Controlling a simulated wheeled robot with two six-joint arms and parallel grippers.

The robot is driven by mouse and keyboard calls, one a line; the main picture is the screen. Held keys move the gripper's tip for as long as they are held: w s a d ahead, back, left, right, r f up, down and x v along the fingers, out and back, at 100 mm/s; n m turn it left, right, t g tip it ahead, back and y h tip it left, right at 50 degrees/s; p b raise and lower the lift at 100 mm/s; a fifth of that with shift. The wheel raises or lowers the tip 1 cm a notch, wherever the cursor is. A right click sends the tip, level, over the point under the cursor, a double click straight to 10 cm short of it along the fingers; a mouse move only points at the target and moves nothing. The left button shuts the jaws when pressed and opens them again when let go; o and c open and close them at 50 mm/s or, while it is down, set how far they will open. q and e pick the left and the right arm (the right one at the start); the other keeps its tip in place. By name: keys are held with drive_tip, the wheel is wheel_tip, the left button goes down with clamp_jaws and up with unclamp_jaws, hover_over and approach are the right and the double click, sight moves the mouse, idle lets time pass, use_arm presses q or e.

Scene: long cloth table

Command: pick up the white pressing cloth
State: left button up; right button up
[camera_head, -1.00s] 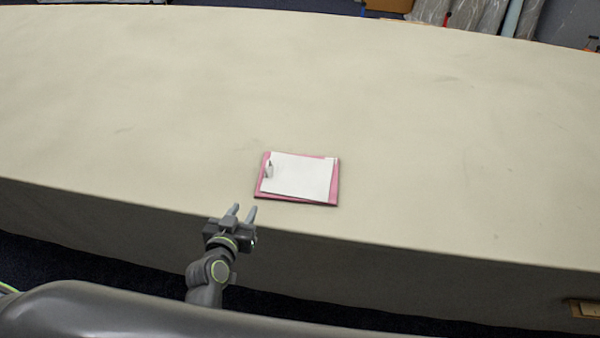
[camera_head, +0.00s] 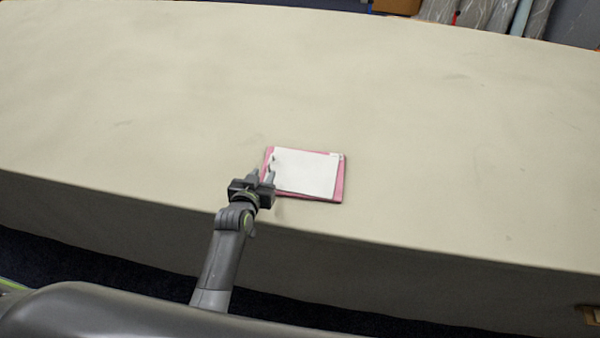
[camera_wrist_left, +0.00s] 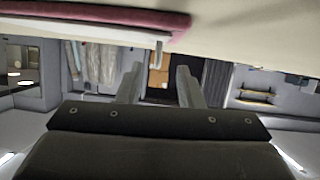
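The white pressing cloth (camera_head: 305,173) lies flat on a pink pad (camera_head: 339,187) near the table's front edge. A small tab stands up at its left side; in the left wrist view the tab (camera_wrist_left: 159,54) shows between the fingers, beyond their tips. The pad (camera_wrist_left: 120,17) and cloth (camera_wrist_left: 60,30) also show at the top of that view. My left gripper (camera_head: 264,174) is open, with its fingertips at the left edge of the pad, and appears empty; in the wrist view its two fingers (camera_wrist_left: 158,80) stand apart. My right gripper is not in view.
The long beige table (camera_head: 440,130) is otherwise bare, with wide free room around the pad. Its front edge runs just below the pad. Grey rolls (camera_head: 475,14) and a brown box (camera_head: 397,5) stand behind the table.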

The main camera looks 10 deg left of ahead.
use_arm(q)
drive_tip(key=b+x, duration=0.2)
drive_tip(key=x, duration=0.2)
drive_tip(key=shift+d+b, duration=0.1)
drive_tip(key=shift+b, duration=0.2)
clamp_jaws()
